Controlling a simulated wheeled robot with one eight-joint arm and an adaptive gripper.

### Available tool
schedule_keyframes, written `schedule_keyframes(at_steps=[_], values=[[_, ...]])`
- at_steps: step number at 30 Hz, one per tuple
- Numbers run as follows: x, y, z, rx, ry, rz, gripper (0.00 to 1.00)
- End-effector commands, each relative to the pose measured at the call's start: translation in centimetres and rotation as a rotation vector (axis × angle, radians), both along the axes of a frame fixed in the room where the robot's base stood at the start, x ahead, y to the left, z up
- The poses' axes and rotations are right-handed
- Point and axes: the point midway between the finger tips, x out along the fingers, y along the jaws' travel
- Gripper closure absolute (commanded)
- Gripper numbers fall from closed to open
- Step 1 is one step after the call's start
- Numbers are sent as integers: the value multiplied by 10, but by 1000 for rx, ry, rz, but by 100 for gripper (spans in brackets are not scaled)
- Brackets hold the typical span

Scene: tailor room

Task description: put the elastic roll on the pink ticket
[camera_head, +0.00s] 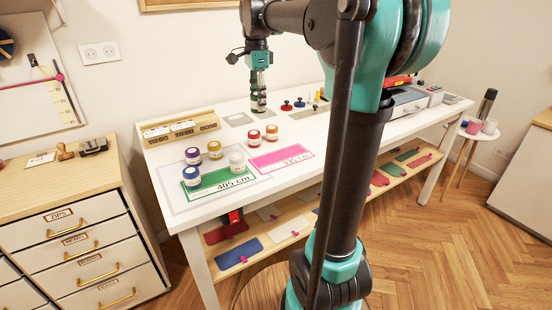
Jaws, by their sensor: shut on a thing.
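The pink ticket (281,157), marked with a number that looks like "325 cm", lies flat on the white table with nothing on it. A green ticket (219,184) marked "405 cm" lies to its left. My gripper (258,103) points down over the back of the table, behind the pink ticket. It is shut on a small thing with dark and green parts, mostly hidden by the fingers. Small rolls with coloured tops stand near the tickets: red-brown (253,138), orange (272,134), white (237,162), blue (191,176). I cannot tell which is the elastic roll.
Purple-topped (193,156) and yellow-brown (214,149) rolls stand left. Small red and blue pieces (292,105) stand right of my gripper. My own arm crosses the table's right part. Coloured cards lie on the lower shelf (262,240).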

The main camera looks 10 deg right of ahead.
Motion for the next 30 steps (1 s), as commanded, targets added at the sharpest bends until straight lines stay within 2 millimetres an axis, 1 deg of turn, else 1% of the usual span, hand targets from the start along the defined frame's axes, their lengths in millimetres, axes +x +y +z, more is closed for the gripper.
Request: schedule_keyframes(at_steps=[4,15,18,21,26,30], values=[[0,0,-26,0,0,0,84],[0,0,-117,0,0,0,84],[0,0,-137,0,0,0,84],[0,0,-150,0,0,0,84],[0,0,-161,0,0,0,84],[1,0,-179,0,0,0,84]])
